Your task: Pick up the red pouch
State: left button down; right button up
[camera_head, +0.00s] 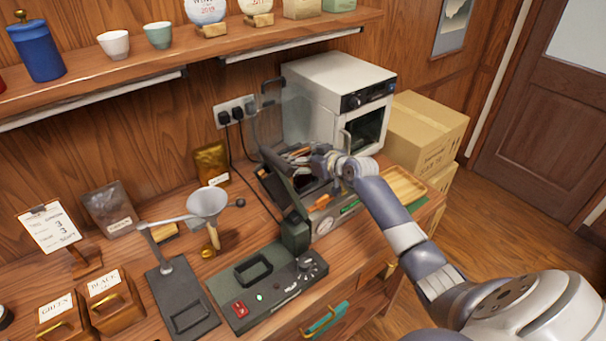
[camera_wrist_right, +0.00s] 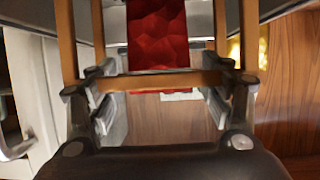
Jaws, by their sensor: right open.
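The red pouch (camera_wrist_right: 158,35) shows in the right wrist view at the top middle, a deep red faceted surface between the two sides of my right gripper. Its upper end is cut off by the frame, and a narrow red strip shows below an orange-brown bar. I cannot make it out in the head view. My right gripper (camera_head: 302,155) is open over the dark green press-like device in the head view, and its arm comes in from the lower right. Whether it touches the pouch I cannot tell. My left gripper is not in view.
A white oven (camera_head: 335,95) stands close behind my right gripper. A gold pouch (camera_head: 211,162) leans at the wall, and a funnel on a stand (camera_head: 207,203) is to the left. A dark green control box (camera_head: 262,285) lies in front. A wooden tray (camera_head: 405,186) is at right.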

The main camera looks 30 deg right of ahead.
jog(key=c, duration=1)
